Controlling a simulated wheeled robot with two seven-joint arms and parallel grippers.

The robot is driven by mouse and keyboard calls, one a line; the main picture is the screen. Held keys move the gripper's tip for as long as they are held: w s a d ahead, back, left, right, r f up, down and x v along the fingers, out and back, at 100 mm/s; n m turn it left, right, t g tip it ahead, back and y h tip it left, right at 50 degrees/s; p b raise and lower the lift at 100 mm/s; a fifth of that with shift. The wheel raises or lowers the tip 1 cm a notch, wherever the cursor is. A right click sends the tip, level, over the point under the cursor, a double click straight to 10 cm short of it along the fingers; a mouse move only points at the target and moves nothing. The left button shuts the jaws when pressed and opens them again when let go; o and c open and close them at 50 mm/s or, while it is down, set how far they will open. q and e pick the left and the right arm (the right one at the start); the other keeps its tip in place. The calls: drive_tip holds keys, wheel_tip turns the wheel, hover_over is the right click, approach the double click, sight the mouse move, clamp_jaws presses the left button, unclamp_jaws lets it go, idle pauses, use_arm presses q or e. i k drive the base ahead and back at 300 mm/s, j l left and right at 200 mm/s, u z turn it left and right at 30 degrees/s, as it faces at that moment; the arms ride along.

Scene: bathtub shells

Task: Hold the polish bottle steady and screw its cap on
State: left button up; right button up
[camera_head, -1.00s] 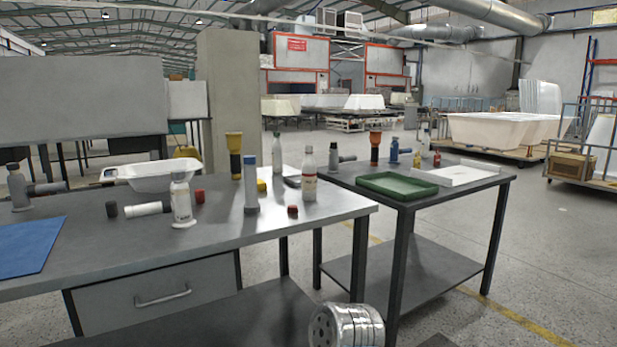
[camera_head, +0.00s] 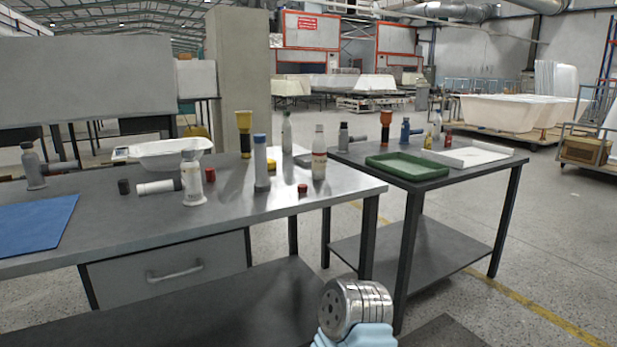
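I cannot tell for sure which bottle is the polish bottle. A white bottle with a reddish label (camera_head: 319,160) stands upright near the right end of the long grey table. A small red cap (camera_head: 303,188) lies on the tabletop in front of it, apart from it. Another pale bottle (camera_head: 287,136) stands behind. Neither gripper shows; only a metal and light-blue part, probably of my arm, is at the bottom.
The long table (camera_head: 120,222) also holds a blue mat (camera_head: 35,225), a white basin (camera_head: 172,154), a blue-capped grey tube (camera_head: 261,165) and a yellow-black torch (camera_head: 245,135). A second table holds a green tray (camera_head: 407,167) and a white tray (camera_head: 475,156). Open floor lies at right.

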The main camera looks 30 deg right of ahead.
sight(319, 145)
drive_tip(key=l+u, duration=0.2)
drive_tip(key=l, duration=0.35)
drive_tip(key=l+u, duration=0.2)
drive_tip(key=l, duration=0.4)
drive_tip(key=l+u, duration=0.2)
drive_tip(key=l, duration=0.35)
drive_tip(key=k+l+u, duration=0.15)
drive_tip(key=l, duration=0.4)
drive_tip(key=k+l+u, duration=0.2)
drive_tip(key=l, duration=0.4)
drive_tip(key=i, duration=0.1)
